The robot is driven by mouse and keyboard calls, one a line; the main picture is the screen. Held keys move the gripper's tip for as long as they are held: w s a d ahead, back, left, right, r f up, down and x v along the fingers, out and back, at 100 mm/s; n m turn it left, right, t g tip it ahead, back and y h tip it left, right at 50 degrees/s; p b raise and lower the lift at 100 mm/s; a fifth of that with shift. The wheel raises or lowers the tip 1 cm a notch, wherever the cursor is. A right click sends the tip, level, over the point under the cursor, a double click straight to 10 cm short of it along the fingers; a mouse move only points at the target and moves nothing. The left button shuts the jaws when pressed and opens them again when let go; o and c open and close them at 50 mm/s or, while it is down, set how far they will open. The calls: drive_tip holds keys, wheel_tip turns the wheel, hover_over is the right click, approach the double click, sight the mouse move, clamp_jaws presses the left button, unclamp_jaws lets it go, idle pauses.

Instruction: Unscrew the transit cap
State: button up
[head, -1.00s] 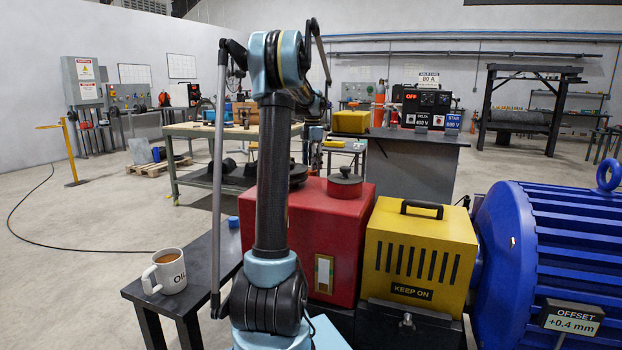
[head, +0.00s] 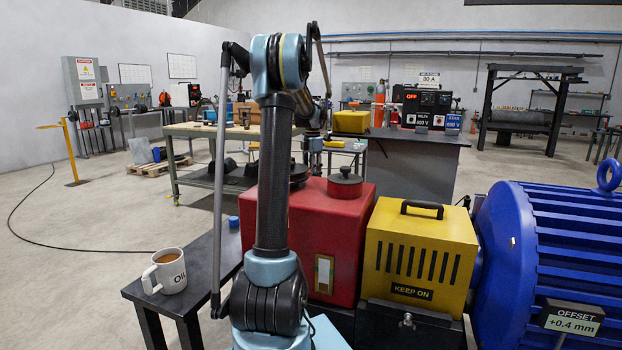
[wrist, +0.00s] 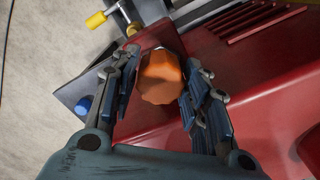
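An orange lobed cap (wrist: 160,78), which I take to be the transit cap, is on the red housing (wrist: 255,75) in the wrist view. My gripper (wrist: 158,96) has one finger on each side of the cap. The fingers stand wide apart, and I cannot tell whether either pad touches the cap. The red housing also shows in the head view (head: 330,215). There my arm hides the orange cap and the fingers.
A dark side table (head: 220,255) holds a white mug (head: 167,272) and a small blue item (head: 233,221). A yellow guard (head: 420,248) and blue motor (head: 555,250) stand at right. Open floor lies left.

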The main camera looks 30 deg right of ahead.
clamp_jaws()
drive_tip(key=shift+r, duration=0.8)
drive_tip(key=shift+r, duration=1.9)
